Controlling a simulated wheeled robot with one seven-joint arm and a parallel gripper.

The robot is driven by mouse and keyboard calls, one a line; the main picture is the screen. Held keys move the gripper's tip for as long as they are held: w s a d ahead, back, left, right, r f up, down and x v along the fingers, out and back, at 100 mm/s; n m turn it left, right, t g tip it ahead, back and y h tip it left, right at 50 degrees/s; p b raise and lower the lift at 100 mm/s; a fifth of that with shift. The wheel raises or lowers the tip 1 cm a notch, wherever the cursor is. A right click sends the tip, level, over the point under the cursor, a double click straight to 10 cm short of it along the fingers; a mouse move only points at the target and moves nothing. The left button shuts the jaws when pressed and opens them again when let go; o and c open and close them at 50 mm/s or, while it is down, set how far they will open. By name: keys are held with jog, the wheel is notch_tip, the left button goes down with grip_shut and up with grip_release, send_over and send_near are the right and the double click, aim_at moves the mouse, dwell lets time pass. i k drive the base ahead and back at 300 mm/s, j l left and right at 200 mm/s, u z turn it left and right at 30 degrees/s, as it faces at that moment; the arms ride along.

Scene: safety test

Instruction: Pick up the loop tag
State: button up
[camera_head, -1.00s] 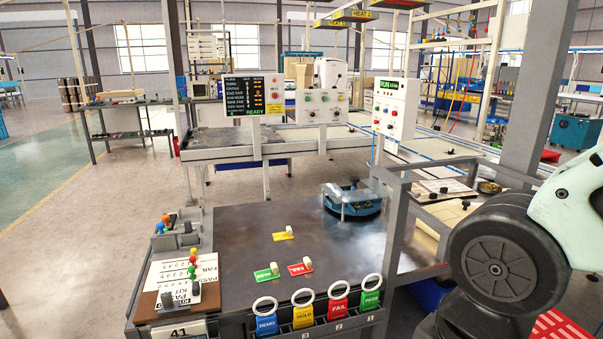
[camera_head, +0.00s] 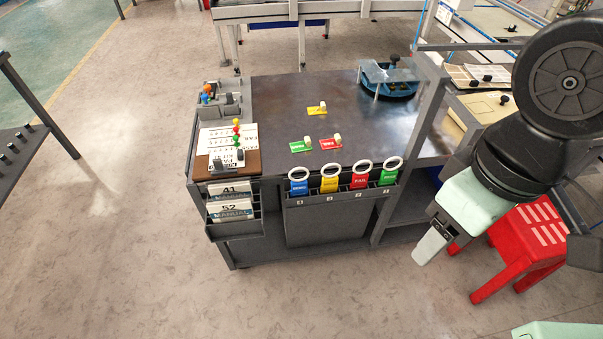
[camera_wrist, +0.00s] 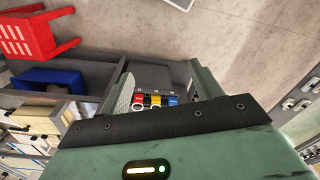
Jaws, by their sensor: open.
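Several loop tags with white rings hang in a dark rack (camera_head: 335,212) on the front of the workbench: blue (camera_head: 299,186), yellow (camera_head: 329,182), red (camera_head: 360,180) and green (camera_head: 388,176). My gripper (camera_head: 430,246) is open and empty, to the right of the rack and apart from it. In the wrist view the tags, among them the yellow loop tag (camera_wrist: 155,99), show far off between the open fingers (camera_wrist: 161,76).
Flat yellow (camera_head: 316,110), green (camera_head: 301,147) and red (camera_head: 327,144) cards lie on the bench top (camera_head: 280,95). A blue round fixture (camera_head: 390,84) stands at the back right. Manual holders (camera_head: 232,212) are left of the rack. A red stool (camera_head: 520,235) stands right of my gripper. The floor in front is clear.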

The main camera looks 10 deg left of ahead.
aim_at(299, 188)
jog(key=i+z, duration=0.1)
jog(key=z, duration=1.2)
jog(key=i+j+z, duration=0.1)
jog(key=z, duration=0.25)
jog(key=i+j+z, duration=0.15)
jog(key=i+z, duration=0.15)
jog(key=i+j+z, duration=0.2)
jog(key=z, duration=0.15)
jog(key=i+j+z, duration=0.1)
jog(key=i+j, duration=0.15)
jog(key=j, duration=0.15)
jog(key=i+j, duration=0.3)
jog(key=j, duration=0.15)
jog(key=z, duration=0.05)
